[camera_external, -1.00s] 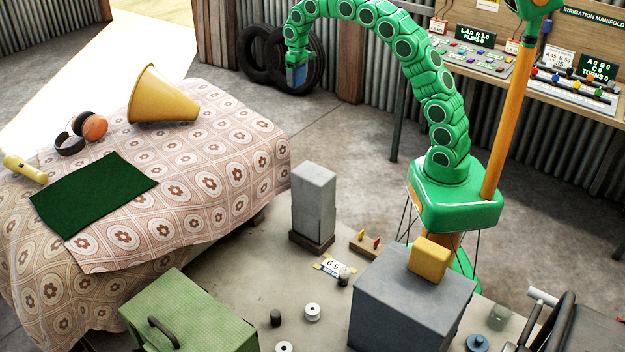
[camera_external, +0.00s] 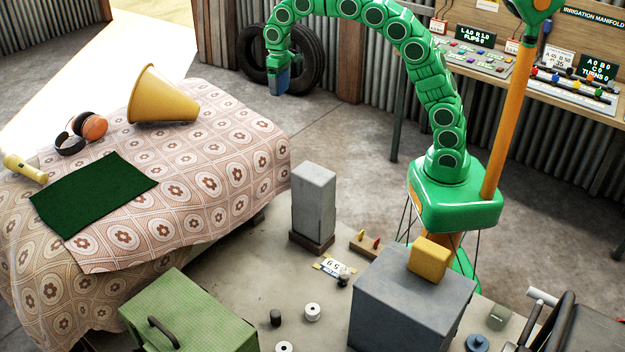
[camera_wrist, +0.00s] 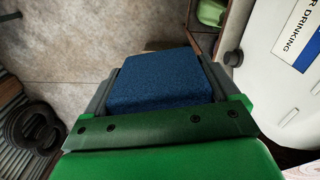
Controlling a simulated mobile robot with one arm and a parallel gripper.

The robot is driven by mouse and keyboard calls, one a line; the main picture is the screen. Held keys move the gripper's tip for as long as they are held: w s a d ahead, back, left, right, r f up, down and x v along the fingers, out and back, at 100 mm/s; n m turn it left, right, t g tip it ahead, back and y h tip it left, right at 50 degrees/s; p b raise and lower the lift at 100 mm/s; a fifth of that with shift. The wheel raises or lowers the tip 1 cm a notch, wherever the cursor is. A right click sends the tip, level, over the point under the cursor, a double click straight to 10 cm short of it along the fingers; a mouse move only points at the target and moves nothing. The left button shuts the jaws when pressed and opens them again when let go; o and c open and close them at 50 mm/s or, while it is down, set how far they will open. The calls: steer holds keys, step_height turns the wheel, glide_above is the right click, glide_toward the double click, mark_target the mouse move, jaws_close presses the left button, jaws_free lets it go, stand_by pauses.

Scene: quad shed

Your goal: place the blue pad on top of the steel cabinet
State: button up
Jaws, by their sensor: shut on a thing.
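My gripper (camera_external: 279,88) is shut on the blue pad (camera_wrist: 160,82), a thick textured block seen between the jaws in the wrist view. In the external view the pad (camera_external: 280,84) is small and partly hidden by my gripper, held in the air in front of the tyres. Two grey box-shaped things could be the steel cabinet; I cannot tell which. One is a tall narrow grey box (camera_external: 313,203) on a dark base, with a bare top. The other is a wider dark grey box (camera_external: 405,312) with a yellow block (camera_external: 429,259) on it. My gripper is far from both.
A cloth-covered table (camera_external: 225,180) at left holds a yellow cone (camera_external: 160,97), headphones (camera_external: 88,127) and a dark green mat (camera_external: 93,193). A green box (camera_external: 180,315) stands in front. A white lettered container (camera_wrist: 285,70) shows in the wrist view. Tyres (camera_external: 300,62) lean at the back wall.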

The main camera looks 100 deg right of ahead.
steer(key=a+r+n, duration=0.1)
steer(key=a+r, duration=0.3)
steer(key=a, duration=0.9)
steer(key=a+r+n, duration=0.1)
steer(key=a+r, duration=0.3)
steer(key=a, duration=0.8)
steer(key=s+a+r+n, duration=0.25)
steer(key=s+a, duration=0.25)
steer(key=a, duration=0.6)
steer(key=s+a+r+n, duration=0.1)
steer(key=s+a+r, duration=0.3)
steer(key=a, duration=0.8)
steer(key=w+a+f+n, duration=0.5)
steer(key=w+a+f, duration=0.45)
steer(key=w, duration=0.45)
steer(key=w+a+f+n, duration=0.5)
steer(key=a+f, duration=0.6)
steer(key=f, duration=0.2)
steer(key=shift+w+a+n, duration=0.15)
steer(key=shift+w+n, duration=0.05)
steer(key=shift+n, duration=0.15)
step_height(320, 180, down, 18)
steer(key=shift+r, duration=0.25)
